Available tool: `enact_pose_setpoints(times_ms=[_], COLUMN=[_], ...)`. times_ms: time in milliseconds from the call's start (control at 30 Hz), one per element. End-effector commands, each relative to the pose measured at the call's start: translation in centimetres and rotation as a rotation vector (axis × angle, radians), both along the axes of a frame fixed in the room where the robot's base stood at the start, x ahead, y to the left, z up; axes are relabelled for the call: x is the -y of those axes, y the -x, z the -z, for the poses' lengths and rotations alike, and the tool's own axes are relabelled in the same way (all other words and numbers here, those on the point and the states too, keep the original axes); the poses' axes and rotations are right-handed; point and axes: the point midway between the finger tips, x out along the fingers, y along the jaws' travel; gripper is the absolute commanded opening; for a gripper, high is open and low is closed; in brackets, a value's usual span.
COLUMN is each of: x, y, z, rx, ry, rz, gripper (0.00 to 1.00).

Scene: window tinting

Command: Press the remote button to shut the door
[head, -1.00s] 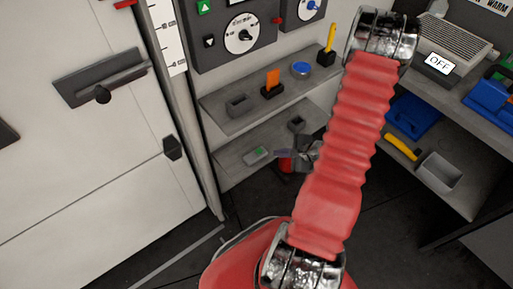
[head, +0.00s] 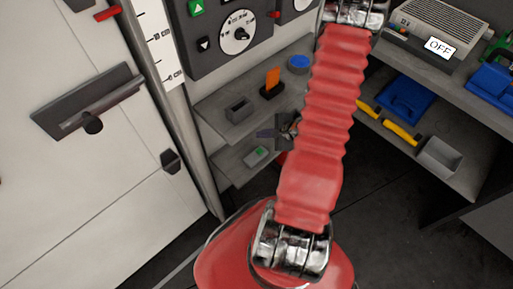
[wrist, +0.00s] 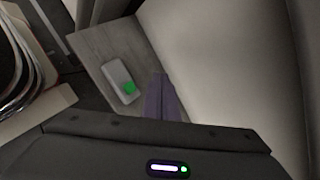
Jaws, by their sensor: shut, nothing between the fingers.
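The remote (head: 257,156) is a small grey box with a green button, lying on the lower grey shelf (head: 228,164) in the head view. In the wrist view the remote (wrist: 118,80) lies left of my fingertips, its green button (wrist: 129,88) facing up. My gripper (head: 266,133) is above and slightly right of the remote in the head view, partly hidden by my red arm. In the wrist view its purple fingers (wrist: 160,98) are together and empty, apart from the remote. The white door (head: 80,150) with a dark handle fills the left; I cannot tell whether it is fully shut.
The upper shelf (head: 215,108), with a grey box, an orange item and a blue disc, is just above my gripper. A control panel (head: 225,40) with arrow buttons hangs over it. Right shelves hold blue bins (head: 405,98) and yellow-handled tools.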

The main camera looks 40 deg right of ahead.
Motion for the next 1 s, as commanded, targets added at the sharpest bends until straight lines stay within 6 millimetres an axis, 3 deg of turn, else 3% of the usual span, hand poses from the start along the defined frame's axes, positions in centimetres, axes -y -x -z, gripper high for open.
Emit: enact_pose_setpoints(times_ms=[467, 1000], x=[0.0, 0.1], y=[0.1, 0.1], z=[0.8, 6.0], rx=[-0.001, -0.002], ry=[-0.002, -0.002], rz=[0.000, 0.003], gripper=[0.00, 0.00])
